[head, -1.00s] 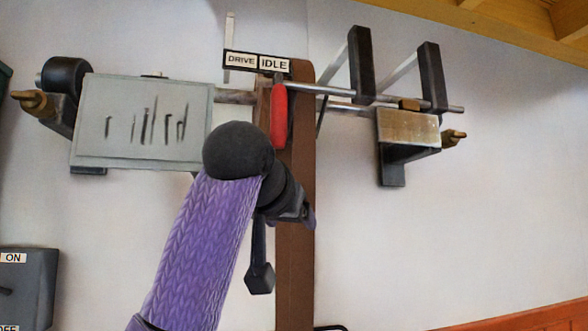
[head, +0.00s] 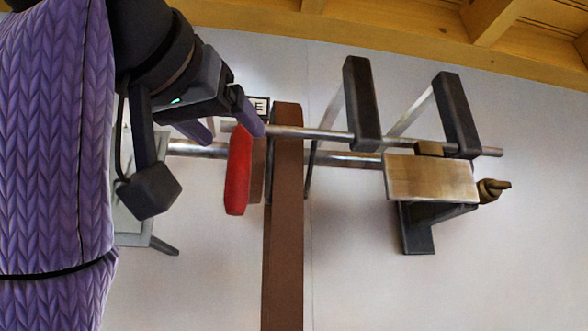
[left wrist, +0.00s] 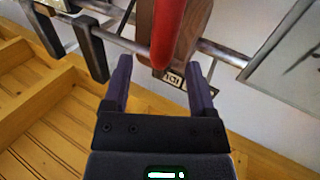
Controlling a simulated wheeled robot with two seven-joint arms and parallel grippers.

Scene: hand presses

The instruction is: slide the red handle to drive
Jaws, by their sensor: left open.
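The red handle (head: 238,172) hangs from a metal rod just left of the brown post (head: 284,220). My left gripper (head: 232,133) is open at the handle's top, its near finger just right of it. In the left wrist view the red handle (left wrist: 168,30) runs down toward the space between the open fingers of my left gripper (left wrist: 158,72). Whether a finger touches it I cannot tell. The label plate (head: 261,107) is mostly hidden in the head view, with only an E showing. The IDLE label (left wrist: 173,79) shows upside down between the fingers. My right gripper is out of view.
A grey plate (head: 130,222) at the left is mostly behind my left arm. The wall below right is clear.

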